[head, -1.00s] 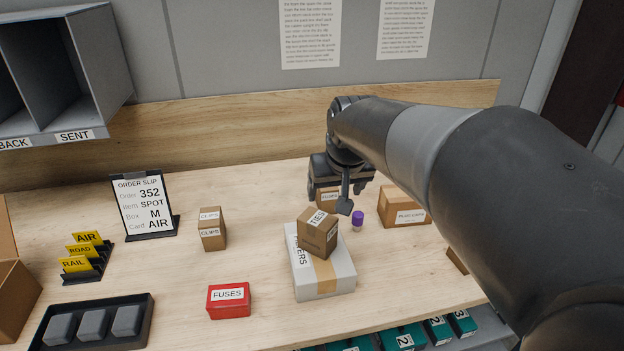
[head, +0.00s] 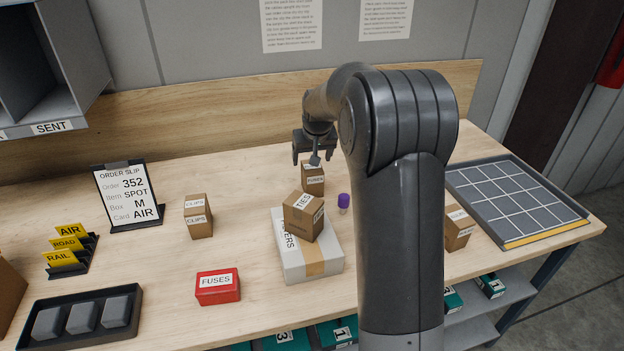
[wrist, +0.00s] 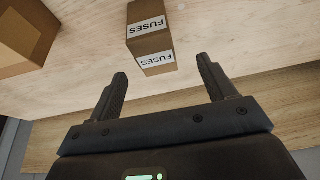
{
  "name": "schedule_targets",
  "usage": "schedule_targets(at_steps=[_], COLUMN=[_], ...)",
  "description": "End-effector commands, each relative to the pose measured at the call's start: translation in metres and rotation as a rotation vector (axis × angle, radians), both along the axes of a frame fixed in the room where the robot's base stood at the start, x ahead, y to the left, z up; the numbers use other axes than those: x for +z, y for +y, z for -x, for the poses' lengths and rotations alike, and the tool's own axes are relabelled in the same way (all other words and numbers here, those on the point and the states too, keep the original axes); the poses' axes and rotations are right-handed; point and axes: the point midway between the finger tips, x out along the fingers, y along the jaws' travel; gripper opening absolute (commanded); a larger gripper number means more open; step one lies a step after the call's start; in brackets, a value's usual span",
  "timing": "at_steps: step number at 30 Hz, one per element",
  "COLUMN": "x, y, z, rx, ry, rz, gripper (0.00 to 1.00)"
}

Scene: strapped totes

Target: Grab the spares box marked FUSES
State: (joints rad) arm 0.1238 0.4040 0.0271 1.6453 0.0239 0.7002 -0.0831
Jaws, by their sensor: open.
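A small brown carton (head: 313,182) marked FUSES stands upright at the back of the bench. It also shows in the wrist view (wrist: 150,38), with FUSES labels on two faces. A red box (head: 218,288) marked FUSES sits at the front of the bench. My gripper (head: 314,158) is open and empty above and behind the brown carton. In the wrist view its fingers (wrist: 162,72) point toward the carton, which lies just beyond the fingertips, roughly between them. No contact shows.
A brown TIES box (head: 304,216) rests on a white strapped box (head: 308,262) in front of the carton. A purple-capped item (head: 344,201) stands nearby. A gridded tray (head: 515,200) lies right. Another brown carton (wrist: 25,35) shows beside it.

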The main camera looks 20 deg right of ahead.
Motion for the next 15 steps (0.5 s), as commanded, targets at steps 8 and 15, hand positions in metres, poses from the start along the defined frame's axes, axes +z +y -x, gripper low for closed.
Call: schedule_targets(at_steps=[8,15], x=[-0.038,-0.058], y=[-0.001,-0.006], z=[-0.015,-0.024], rx=[0.0,-0.001], ry=[0.002,0.003], rz=[0.0,0.0], gripper=[0.76,0.76])
